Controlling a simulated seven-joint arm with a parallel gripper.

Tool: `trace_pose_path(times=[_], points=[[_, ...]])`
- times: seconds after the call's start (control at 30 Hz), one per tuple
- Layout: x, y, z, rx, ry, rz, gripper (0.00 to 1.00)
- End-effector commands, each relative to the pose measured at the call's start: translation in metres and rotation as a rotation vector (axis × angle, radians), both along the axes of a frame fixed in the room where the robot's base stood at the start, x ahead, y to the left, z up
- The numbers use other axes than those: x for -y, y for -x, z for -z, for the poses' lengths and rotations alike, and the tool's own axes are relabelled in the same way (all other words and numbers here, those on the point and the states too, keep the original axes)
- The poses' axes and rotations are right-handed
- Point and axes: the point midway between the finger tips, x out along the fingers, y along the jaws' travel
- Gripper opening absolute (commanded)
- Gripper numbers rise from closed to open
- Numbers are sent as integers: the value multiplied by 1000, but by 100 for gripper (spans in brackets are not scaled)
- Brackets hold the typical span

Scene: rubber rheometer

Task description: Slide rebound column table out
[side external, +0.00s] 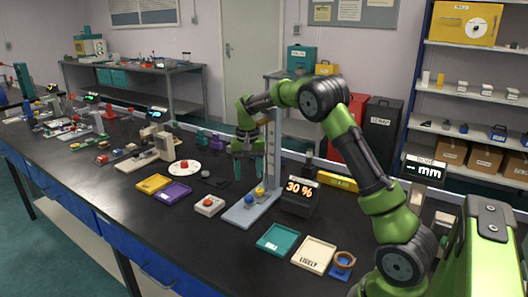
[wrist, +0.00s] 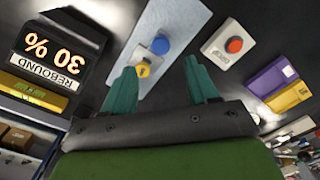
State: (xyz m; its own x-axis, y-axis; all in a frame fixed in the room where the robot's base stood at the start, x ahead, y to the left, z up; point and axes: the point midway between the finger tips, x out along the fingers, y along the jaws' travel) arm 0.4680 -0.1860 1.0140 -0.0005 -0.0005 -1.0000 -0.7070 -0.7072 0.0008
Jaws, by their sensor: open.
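The rebound column (side external: 274,150) is a tall grey upright on a pale blue-grey base plate (side external: 238,214). A yellow knob (side external: 260,190) and a blue knob (side external: 249,199) sit on the plate. In the wrist view the plate (wrist: 172,20), blue knob (wrist: 160,45) and yellow knob (wrist: 143,69) show beyond my fingers. The rebound display (side external: 300,193) reads 30 %; it also shows in the wrist view (wrist: 52,58). My gripper (side external: 248,176) is open and empty, pointing down beside the column, above the bench near the knobs. Its teal fingers (wrist: 160,80) show apart in the wrist view.
A box with a red button (side external: 208,205) stands left of the plate. Purple (side external: 174,193) and yellow (side external: 153,183) trays lie farther left. Teal (side external: 278,239) and cream (side external: 313,254) trays lie in front right. A yellow bar (side external: 338,182) is behind the display.

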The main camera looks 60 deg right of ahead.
Motion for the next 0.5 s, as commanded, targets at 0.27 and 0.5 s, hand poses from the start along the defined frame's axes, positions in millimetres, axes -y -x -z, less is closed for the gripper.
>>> trace_pose_path(times=[0.27, 0.5], points=[[-1, 1, 59, -4, -2, 0, 58], [0, 0, 84, 0, -1, 1, 58]])
